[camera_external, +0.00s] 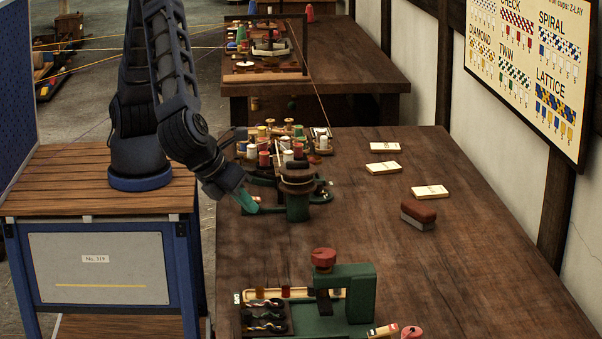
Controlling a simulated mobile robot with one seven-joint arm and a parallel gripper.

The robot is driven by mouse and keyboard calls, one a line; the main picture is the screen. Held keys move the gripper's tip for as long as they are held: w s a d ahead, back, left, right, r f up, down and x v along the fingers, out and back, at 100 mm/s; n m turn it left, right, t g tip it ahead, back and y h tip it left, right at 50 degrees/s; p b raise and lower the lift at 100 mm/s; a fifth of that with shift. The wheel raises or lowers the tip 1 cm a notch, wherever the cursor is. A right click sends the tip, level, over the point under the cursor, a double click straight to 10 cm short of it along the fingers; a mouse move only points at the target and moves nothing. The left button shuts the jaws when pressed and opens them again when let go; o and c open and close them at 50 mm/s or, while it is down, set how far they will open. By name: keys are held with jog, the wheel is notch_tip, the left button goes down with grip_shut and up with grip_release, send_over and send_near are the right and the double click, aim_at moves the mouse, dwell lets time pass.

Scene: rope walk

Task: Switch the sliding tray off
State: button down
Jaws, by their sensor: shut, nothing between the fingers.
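My gripper (248,203) has teal fingers and points down and right at the left edge of the near wooden table. It is shut and holds nothing. It is just left of a green post (297,205) with a dark round top, part of a machine with several spools behind it. I cannot tell whether it touches this machine. I cannot surely tell which part is the sliding tray. One candidate is a dark tray (264,330) with twisted cords at the front, left of a green press (360,293) with a red knob (323,257). Any switch is too small to tell.
A red-and-grey block (418,215) and several cream cards (385,168) lie on the table's right side. A pale trough (300,293) lies behind the dark tray. The table's (470,275) middle and right front are mostly clear. Another table (345,70) stands behind.

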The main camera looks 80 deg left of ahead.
jog(key=s+d+f+m+t, duration=0.1)
jog(key=s+d+f+m, duration=0.2)
jog(key=s+d+f, duration=0.3)
jog(key=s+d+f+m+h, duration=0.1)
jog(key=s+d+f+m, duration=0.2)
jog(key=s, duration=0.7)
jog(key=d+f, duration=0.2)
jog(key=d, duration=0.1)
jog(key=shift+d+f+t, duration=0.3)
jog(key=shift+f+t, duration=0.1)
jog(key=shift+w, duration=0.1)
send_near(279, 324)
jog(key=s+f, duration=0.1)
jog(key=s+a+f, duration=0.1)
jog(key=s, duration=0.1)
jog(key=s+f, duration=0.1)
jog(key=shift+s+a+f, duration=0.2)
jog(key=shift+s+a, duration=0.1)
jog(key=shift+a, duration=0.1)
jog(key=shift+w, duration=0.55)
jog(key=shift+a, duration=0.1)
jog(key=w, duration=1)
jog(key=shift+w, duration=0.2)
